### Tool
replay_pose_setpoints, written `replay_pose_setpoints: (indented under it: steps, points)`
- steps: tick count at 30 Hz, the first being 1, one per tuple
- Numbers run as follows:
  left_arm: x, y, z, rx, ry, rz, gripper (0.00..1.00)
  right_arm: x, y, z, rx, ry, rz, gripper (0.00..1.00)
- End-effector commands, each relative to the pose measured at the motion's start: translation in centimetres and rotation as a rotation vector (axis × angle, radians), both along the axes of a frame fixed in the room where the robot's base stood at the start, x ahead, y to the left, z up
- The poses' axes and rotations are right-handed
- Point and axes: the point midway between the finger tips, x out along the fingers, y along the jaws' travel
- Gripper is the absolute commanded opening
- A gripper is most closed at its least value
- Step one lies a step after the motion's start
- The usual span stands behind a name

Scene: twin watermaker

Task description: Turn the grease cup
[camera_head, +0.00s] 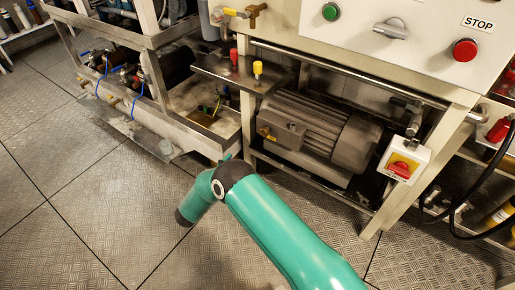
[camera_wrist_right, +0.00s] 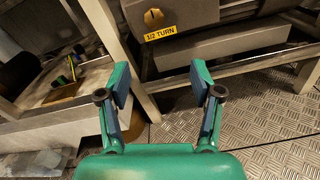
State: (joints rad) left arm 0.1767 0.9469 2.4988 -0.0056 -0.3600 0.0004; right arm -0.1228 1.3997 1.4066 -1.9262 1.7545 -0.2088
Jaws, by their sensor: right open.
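A round brass cap, which I take for the grease cup (camera_wrist_right: 153,17), sits on the dark motor housing at the top of the right wrist view, just above a yellow "1/2 TURN" label (camera_wrist_right: 160,34). In the head view the label is a small yellow mark at the left end of the grey motor (camera_head: 318,130); the cup is too small there to make out clearly. My right gripper (camera_wrist_right: 160,80) is open and empty, its two fingers pointing toward the motor, below and apart from the cup. In the head view my teal right arm hides its gripper. My left gripper is not in view.
The motor sits in a cream frame, with a leg (camera_head: 430,165) and a red rotary switch (camera_head: 399,169) to its right. A shelf with red and yellow valve handles (camera_head: 257,69) is above left. A low skid with pipes stands left. The tread-plate floor (camera_head: 80,220) is clear.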

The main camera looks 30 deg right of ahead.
Motion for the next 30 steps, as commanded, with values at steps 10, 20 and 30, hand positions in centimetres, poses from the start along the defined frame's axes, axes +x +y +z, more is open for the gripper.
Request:
replay_pose_setpoints:
  steps: [10,20,30]
  points:
    - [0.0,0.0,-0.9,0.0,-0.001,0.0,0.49,1.7,-3.3,0.5,-0.03,-0.024,0.004,0.65]
    - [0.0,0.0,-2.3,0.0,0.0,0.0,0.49,4.4,-9.9,0.4,-0.03,-0.024,0.003,0.65]
    - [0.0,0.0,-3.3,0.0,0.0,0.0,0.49,6.4,-14.5,0.5,-0.03,-0.023,0.007,0.65]
